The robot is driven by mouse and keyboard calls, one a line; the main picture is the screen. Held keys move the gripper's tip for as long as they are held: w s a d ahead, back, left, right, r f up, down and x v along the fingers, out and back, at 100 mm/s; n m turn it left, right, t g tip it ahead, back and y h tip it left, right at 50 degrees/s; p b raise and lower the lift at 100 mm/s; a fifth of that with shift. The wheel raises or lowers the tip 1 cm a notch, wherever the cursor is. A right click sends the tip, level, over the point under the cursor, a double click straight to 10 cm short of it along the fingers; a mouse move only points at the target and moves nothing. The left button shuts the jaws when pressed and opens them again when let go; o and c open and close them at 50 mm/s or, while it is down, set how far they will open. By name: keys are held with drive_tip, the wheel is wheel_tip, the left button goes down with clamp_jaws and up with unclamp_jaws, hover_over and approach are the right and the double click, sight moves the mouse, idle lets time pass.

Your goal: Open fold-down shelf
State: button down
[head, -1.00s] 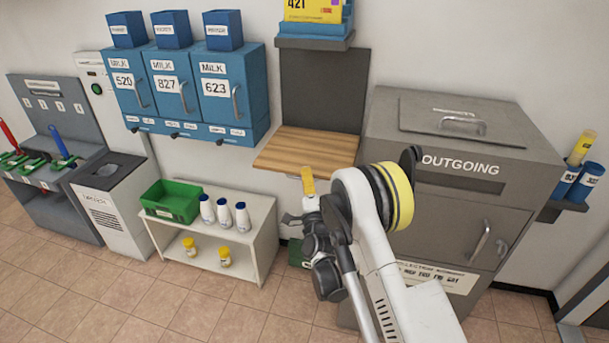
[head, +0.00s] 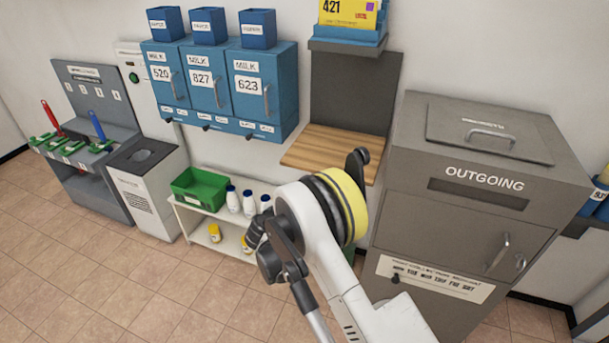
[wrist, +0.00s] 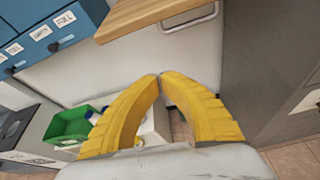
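The fold-down shelf (head: 330,150) is a wooden board that stands out level from the wall below a grey back panel (head: 348,92). In the wrist view, the shelf's edge (wrist: 135,18) is at the top, with a metal handle (wrist: 188,18) at its underside. My gripper (wrist: 160,76) has yellow fingers whose tips meet, with nothing between them. It is below and apart from the shelf and handle. In the head view, my arm hides the fingers and covers part of the shelf's front right.
The grey outgoing box (head: 460,215) stands close on the right. Blue milk lockers (head: 222,85) hang on the left. Below is a low white rack (head: 195,220) with a green bin (head: 200,188) and bottles. The floor (head: 60,260) at front left is clear.

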drive_tip(key=w+d+f+n+b, duration=0.1)
drive_tip(key=w+d+f+b, duration=0.25)
drive_tip(key=w, duration=0.45)
drive_tip(key=shift+h, duration=0.4)
drive_tip(key=r, duration=0.1)
drive_tip(key=r+b, duration=0.1)
drive_tip(key=r, duration=0.3)
drive_tip(key=shift+w+a+r+b, duration=0.1)
drive_tip(key=shift+w+r+b, duration=0.1)
drive_tip(key=shift+w+b, duration=0.15)
wheel_tip(320, 180, up, 10)
drive_tip(key=g+p, duration=0.2)
drive_tip(key=p, duration=0.4)
drive_tip(key=shift+w+y+p, duration=0.35)
drive_tip(key=shift+w+y, duration=0.05)
drive_tip(key=shift+f, duration=0.1)
